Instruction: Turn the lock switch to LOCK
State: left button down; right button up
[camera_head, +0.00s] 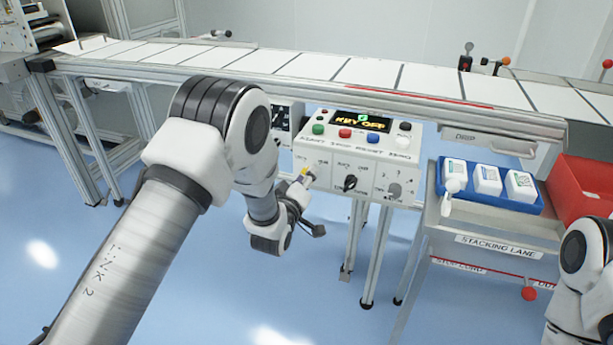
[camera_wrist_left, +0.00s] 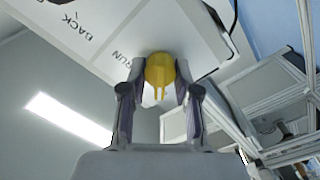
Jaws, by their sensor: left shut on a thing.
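The control panel (camera_head: 345,160) has a lit display (camera_head: 361,123) reading "KEY OFF". My left gripper (camera_head: 301,177) is at the left part of its front face, shut on a small yellow piece. In the left wrist view, the yellow piece (camera_wrist_left: 160,78) sits between the fingertips of my left gripper (camera_wrist_left: 157,92), close to the panel face (camera_wrist_left: 150,30), near the printed words "RUN" and "BACK". A black switch (camera_head: 350,183) and a grey switch (camera_head: 395,190) are to the right. I cannot read which one is marked LOCK. My right gripper is out of view.
Several coloured buttons line the panel's top. A conveyor (camera_head: 330,66) runs behind it. Part of my right arm shows at the lower right.

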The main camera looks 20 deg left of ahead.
pick_arm(q)
jog(key=c, duration=0.9)
grip_release()
jog(key=shift+o, duration=0.2)
jog(key=s, duration=1.2)
jog(key=shift+a, duration=0.2)
